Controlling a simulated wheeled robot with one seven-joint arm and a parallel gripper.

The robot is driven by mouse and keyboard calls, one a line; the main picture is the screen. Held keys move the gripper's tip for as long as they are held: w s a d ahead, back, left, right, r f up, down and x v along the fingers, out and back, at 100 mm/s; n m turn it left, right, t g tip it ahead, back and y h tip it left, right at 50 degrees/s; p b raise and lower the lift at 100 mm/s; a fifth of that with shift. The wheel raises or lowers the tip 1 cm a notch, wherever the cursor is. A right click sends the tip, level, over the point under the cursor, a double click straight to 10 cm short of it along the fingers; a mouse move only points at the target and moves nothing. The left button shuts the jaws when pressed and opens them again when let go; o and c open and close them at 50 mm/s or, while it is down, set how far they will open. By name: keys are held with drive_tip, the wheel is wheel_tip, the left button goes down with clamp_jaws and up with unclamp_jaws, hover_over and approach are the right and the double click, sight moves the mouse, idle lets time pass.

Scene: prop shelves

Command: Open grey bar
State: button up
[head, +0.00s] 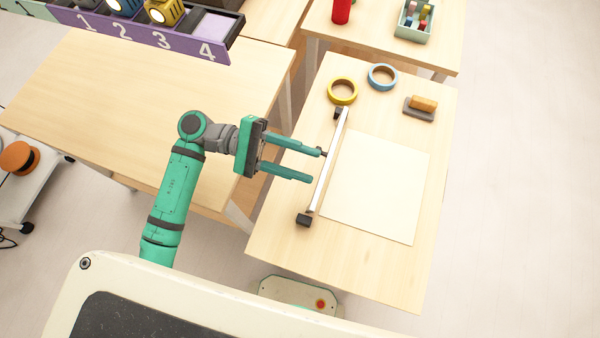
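The grey bar (327,168) is a long, thin light-grey strip with black end blocks. It lies slantwise along the left edge of a pale sheet (380,185) on the right-hand table. My gripper (317,166) is green and reaches in from the left. Its two fingers are spread apart, with nothing seen between them. The fingertips appear right at the bar's left side, near its middle. I cannot tell from this view whether they touch it or are above it.
On this table (285,225) are a yellow tape ring (330,92), a blue tape ring (370,78) and a block with an orange-tan top (424,103). A purple numbered rack (150,38) stands upper left. The left table is mostly clear.

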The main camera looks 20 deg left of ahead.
drive_tip(key=s, duration=0.1)
drive_tip(key=s+r, duration=0.1)
drive_tip(key=s, duration=0.1)
drive_tip(key=s+d+r, duration=0.1)
drive_tip(key=s, duration=0.1)
drive_tip(key=shift+r, duration=0.2)
